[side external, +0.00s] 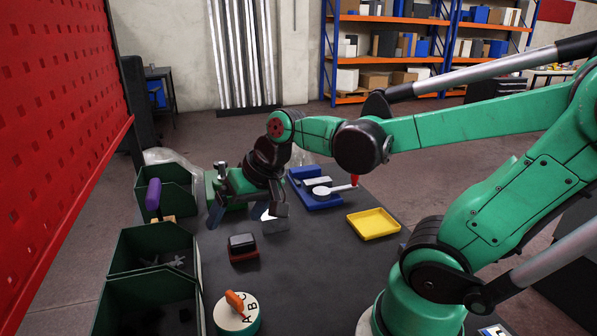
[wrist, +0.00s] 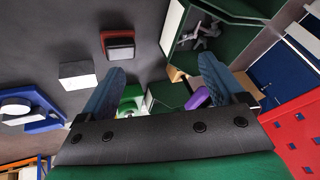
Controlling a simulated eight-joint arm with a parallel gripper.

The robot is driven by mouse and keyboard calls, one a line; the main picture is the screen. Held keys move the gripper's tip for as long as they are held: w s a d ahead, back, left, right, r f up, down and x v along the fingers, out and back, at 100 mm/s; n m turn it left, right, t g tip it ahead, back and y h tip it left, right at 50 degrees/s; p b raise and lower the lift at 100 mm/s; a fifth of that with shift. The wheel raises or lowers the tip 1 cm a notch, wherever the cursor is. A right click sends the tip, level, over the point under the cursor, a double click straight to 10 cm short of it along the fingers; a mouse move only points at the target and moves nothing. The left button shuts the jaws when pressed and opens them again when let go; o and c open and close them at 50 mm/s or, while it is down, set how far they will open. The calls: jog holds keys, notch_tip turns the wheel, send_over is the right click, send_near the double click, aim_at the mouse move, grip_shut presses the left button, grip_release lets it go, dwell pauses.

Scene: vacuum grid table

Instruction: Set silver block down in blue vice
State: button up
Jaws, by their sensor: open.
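The silver block (side external: 275,222) stands on the dark table just right of my gripper (side external: 240,212). In the wrist view the silver block (wrist: 77,75) lies left of the left finger, outside the jaws. My gripper (wrist: 160,78) is open, with its two blue-grey fingers wide apart and nothing held between them. The blue vice (side external: 309,201) sits on the table behind and right of the block, with pale metal parts on it. In the wrist view the blue vice (wrist: 42,124) shows at the left edge, partly cut off.
A yellow tray (side external: 374,223) lies right of the vice. A red and black object (side external: 242,247) and a round lettered container (side external: 237,318) are nearer the camera. The table's middle is clear.

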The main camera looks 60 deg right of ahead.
jog(key=w+d+f+m+y, duration=0.2)
jog(key=w+d+m+y, duration=0.15)
jog(key=d+m, duration=0.35)
jog(key=m+t+y, duration=0.1)
jog(key=m+y, duration=0.2)
jog(key=m, duration=0.7)
send_over(274, 220)
jog(key=w, duration=0.2)
jog(key=f, duration=0.4)
jog(key=shift+s+d+f, duration=0.1)
jog(key=shift+s+f, duration=0.1)
jog(key=shift+s, duration=0.05)
jog(key=s+d+f+m+t, duration=0.1)
jog(key=s+d+f+m+y, duration=0.1)
jog(key=d+m, duration=0.1)
jog(key=s+d+f+m+t+y, duration=0.1)
jog(key=s+d+f+m, duration=0.1)
jog(key=shift+f+t, duration=0.1)
jog(key=shift+t, duration=0.2)
jog(key=shift+x, duration=2.75)
jog(key=shift+c, duration=0.2)
grip_shut()
